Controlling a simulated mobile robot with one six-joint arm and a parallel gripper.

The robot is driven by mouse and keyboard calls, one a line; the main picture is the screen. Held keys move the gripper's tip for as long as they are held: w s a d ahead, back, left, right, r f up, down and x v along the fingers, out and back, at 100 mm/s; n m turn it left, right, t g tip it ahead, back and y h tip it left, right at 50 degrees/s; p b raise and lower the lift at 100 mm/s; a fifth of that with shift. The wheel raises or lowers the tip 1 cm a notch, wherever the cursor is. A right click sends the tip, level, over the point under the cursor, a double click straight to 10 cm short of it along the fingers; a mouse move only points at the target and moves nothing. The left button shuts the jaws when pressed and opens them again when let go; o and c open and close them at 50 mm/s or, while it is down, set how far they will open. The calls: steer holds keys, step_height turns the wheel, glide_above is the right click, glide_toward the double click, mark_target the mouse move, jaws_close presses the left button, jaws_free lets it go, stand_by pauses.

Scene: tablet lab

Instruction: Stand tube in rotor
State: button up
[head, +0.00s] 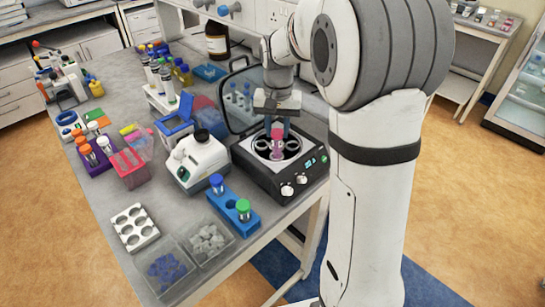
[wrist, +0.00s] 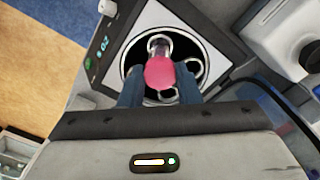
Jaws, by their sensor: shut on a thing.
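A tube with a pink cap (head: 277,134) is between the fingers of my gripper (head: 277,125), over the rotor of the black-and-white centrifuge (head: 263,180). In the wrist view my gripper (wrist: 158,88) is shut on the tube, and the pink cap (wrist: 160,74) faces the camera. The clear tube body points down toward the rotor (wrist: 188,68), which has ring-shaped holders. The centrifuge lid (head: 238,100) stands open behind. I cannot tell whether the tube's lower end is inside a holder.
A blue rack (head: 228,208) with two capped tubes stands in front of the centrifuge. A white device with a black knob (head: 197,160) stands close on its left. Clear bins (head: 167,265) and a white holed rack (head: 130,228) lie near the front edge.

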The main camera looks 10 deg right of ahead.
mark_target(277, 142)
steer(key=shift+f, duration=0.1)
stand_by(0.3)
steer(key=shift+f+b, duration=0.8)
steer(key=shift+f, duration=0.3)
steer(key=shift+f, duration=0.1)
steer(key=shift+f+b, duration=0.85)
steer(key=shift+f, duration=0.3)
steer(key=o, duration=0.9)
